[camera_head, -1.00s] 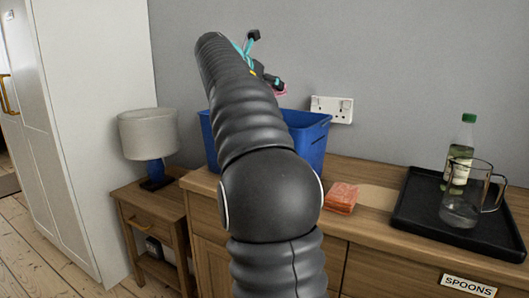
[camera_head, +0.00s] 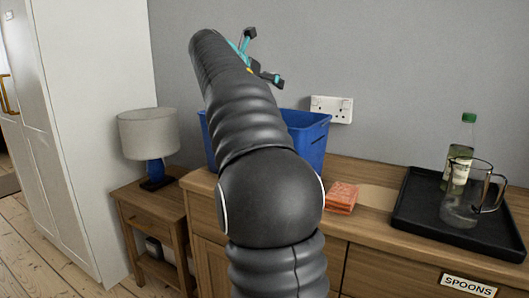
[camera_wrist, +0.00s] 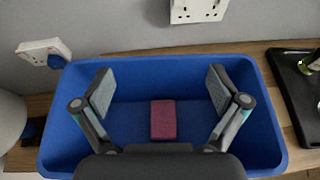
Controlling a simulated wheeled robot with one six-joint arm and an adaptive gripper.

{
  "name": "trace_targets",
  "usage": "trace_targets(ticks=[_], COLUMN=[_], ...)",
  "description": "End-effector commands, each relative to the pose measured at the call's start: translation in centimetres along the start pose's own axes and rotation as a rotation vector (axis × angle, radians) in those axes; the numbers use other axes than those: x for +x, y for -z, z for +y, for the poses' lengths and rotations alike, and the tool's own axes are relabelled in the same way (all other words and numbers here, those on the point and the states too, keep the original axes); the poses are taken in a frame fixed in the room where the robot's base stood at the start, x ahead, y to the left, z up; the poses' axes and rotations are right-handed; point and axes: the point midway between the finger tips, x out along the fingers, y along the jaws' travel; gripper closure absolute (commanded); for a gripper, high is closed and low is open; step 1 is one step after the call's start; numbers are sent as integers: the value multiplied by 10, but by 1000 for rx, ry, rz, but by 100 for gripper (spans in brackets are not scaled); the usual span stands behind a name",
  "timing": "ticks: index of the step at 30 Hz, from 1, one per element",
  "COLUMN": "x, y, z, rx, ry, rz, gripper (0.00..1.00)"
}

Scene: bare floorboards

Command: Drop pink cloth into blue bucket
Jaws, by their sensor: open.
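The blue bucket (camera_head: 307,139) stands on the wooden cabinet against the wall, partly hidden behind my arm. In the wrist view I look down into the bucket (camera_wrist: 266,148). The pink cloth (camera_wrist: 163,119) shows as a small folded block inside the bucket's rim, apart from both fingers and below them. Whether it rests on the bucket's floor is hard to tell. My gripper (camera_wrist: 160,90) is open and empty above the bucket, its fingers spread wide on either side of the cloth. In the head view my gripper (camera_head: 262,57) is above the bucket.
A folded orange-pink stack (camera_head: 341,198) lies on the cabinet right of the bucket. A black tray (camera_head: 420,222) holds a bottle (camera_head: 460,150) and a glass jug (camera_head: 466,195). A lamp (camera_head: 149,135) stands on a side table at left. A wall socket (camera_head: 332,109) is behind.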

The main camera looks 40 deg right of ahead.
Motion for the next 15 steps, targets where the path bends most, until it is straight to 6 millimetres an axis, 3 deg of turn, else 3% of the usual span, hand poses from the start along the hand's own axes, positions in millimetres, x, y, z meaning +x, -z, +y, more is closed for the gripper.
trace_targets(ticks=[9,15], x=[-64,-92], y=[0,0], z=[1,1], rx=[-1,-2], ry=[-4,-2], rz=[-1,-1], gripper=[3,3])
